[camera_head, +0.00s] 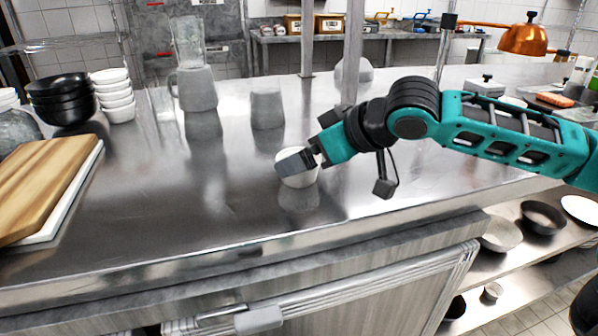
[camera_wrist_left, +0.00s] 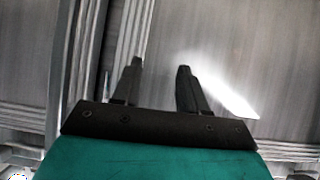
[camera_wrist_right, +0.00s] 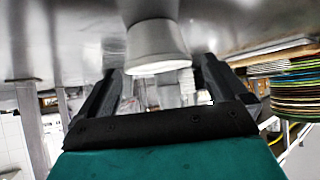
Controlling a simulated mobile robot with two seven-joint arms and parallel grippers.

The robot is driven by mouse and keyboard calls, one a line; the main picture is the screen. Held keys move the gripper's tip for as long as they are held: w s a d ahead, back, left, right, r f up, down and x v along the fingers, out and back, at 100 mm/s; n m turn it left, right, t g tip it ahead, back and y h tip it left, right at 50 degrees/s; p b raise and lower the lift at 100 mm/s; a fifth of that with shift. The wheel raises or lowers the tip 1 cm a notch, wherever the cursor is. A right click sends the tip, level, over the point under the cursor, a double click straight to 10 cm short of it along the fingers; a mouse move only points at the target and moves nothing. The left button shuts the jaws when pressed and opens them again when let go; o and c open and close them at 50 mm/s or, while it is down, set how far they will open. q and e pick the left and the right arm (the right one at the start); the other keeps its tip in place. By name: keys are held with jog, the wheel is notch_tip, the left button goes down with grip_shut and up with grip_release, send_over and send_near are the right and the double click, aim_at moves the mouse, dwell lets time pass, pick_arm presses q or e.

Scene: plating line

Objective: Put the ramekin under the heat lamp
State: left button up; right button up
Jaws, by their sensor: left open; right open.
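The white ramekin (camera_head: 299,180) stands upright on the steel counter, left of centre in the head view. It also shows at the top of the right wrist view (camera_wrist_right: 158,45), upside down there. My right gripper (camera_head: 297,161) reaches in from the right, with its fingers at the ramekin's near side and rim. In the right wrist view this gripper (camera_wrist_right: 158,78) is open, and the ramekin lies between and beyond the fingertips; contact is unclear. The copper heat lamp (camera_head: 524,39) hangs at the back right. My left gripper (camera_wrist_left: 159,68) is open and empty, facing a grey panel.
Wooden and white boards (camera_head: 50,185) lie at the left. Black bowls (camera_head: 60,98) and stacked white bowls (camera_head: 116,96) stand behind them. A blender (camera_head: 194,75) and a grey cup-shaped object (camera_head: 266,108) stand behind the ramekin. The steel counter (camera_head: 150,205) is clear around it.

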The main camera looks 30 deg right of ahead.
pick_arm(q)
jog(key=shift+f, duration=0.35)
pick_arm(e)
jog(key=shift+x, duration=1.65)
jog(key=shift+c, duration=0.4)
jog(key=c, duration=1)
pick_arm(q)
jog(key=shift+d, duration=0.1)
jog(key=shift+r, duration=0.1)
pick_arm(e)
jog(key=shift+r, duration=0.2)
jog(key=shift+r+p, duration=0.35)
jog(key=shift+r, duration=0.8)
pick_arm(q)
jog(key=r+p, duration=0.1)
jog(key=p, duration=0.1)
jog(key=a+r+p, duration=0.1)
jog(key=r+p, duration=0.3)
jog(key=shift+s+a, duration=0.25)
jog(key=shift+s, duration=0.1)
pick_arm(e)
notch_tip(320, 180, up, 17)
jog(key=shift+r, duration=0.1)
